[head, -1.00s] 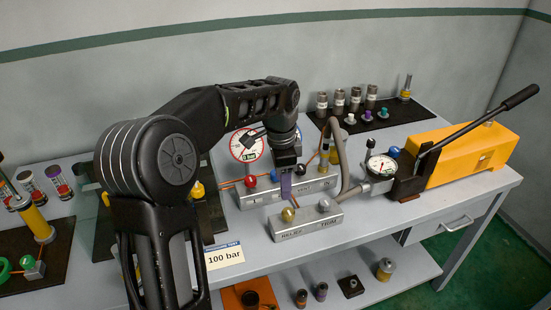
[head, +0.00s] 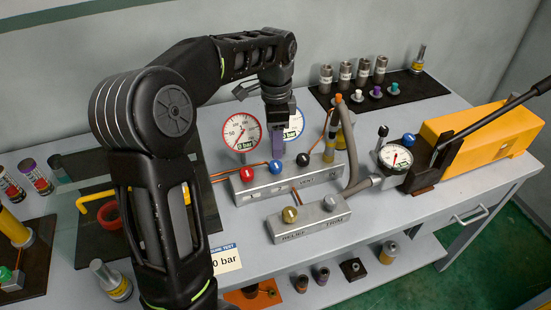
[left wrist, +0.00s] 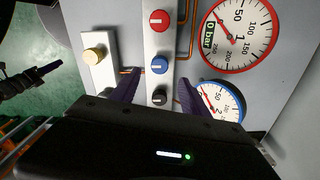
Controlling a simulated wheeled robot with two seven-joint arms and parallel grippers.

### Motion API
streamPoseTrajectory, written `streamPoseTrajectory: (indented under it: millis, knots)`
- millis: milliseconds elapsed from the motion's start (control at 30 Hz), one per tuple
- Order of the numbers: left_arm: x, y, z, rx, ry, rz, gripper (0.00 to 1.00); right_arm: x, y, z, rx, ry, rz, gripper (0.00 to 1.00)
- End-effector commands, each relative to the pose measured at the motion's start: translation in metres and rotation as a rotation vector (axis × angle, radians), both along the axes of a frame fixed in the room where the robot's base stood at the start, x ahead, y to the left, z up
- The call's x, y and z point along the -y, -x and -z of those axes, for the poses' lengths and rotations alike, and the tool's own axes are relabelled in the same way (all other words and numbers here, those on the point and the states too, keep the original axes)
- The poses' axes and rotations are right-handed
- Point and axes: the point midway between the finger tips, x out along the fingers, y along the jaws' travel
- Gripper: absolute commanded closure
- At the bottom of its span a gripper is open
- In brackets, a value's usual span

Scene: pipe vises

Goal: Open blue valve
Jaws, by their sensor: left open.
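The blue valve knob (head: 275,167) is on the grey manifold block (head: 262,187), between a red knob (head: 246,173) and a black knob (head: 302,159). My left gripper (head: 278,150) points down just above and behind the blue knob, with its purple fingers showing. In the left wrist view the open fingers (left wrist: 159,84) lie either side of the row, and the blue knob (left wrist: 160,65) is just beyond the gap, apart from both fingers. A dark jointed part at the left edge of that view may be my right gripper; its jaws are unclear.
A red-rimmed gauge (head: 241,133) and a blue-rimmed gauge (head: 292,123) stand behind the manifold. The relief block (head: 310,219) with a gold knob is in front. A grey hose (head: 350,150) rises at the right. A yellow pump (head: 490,140) with another blue knob (head: 408,139) is farther right.

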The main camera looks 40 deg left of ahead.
Motion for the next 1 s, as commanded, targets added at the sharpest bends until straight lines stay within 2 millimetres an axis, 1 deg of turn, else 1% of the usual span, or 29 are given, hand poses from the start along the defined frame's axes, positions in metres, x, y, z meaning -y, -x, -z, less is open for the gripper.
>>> streamPoseTrajectory:
  millis: [167,400,500,633,867,1000]
  knots:
    - [0.0,0.001,0.019,-0.004,0.001,-0.001,0.46,0.0,0.0,-0.003,-0.001,0.001,0.0,0.64]
    - [0.0,0.001,0.057,-0.004,0.001,0.0,0.46,0.0,0.001,-0.008,-0.003,0.002,0.0,0.64]
    - [0.0,0.001,0.067,-0.002,0.001,-0.001,0.46,0.0,0.001,-0.009,-0.004,0.002,0.001,0.64]
    - [0.0,0.001,0.074,-0.001,0.001,-0.001,0.46,0.001,0.001,-0.009,-0.004,0.002,0.001,0.64]
    - [0.0,0.0,0.074,0.0,0.0,-0.001,0.46,0.0,0.001,-0.009,-0.004,0.002,0.001,0.64]
    - [0.0,0.0,0.074,0.0,0.0,0.0,0.58,0.0,0.001,-0.009,-0.004,0.002,0.001,0.64]
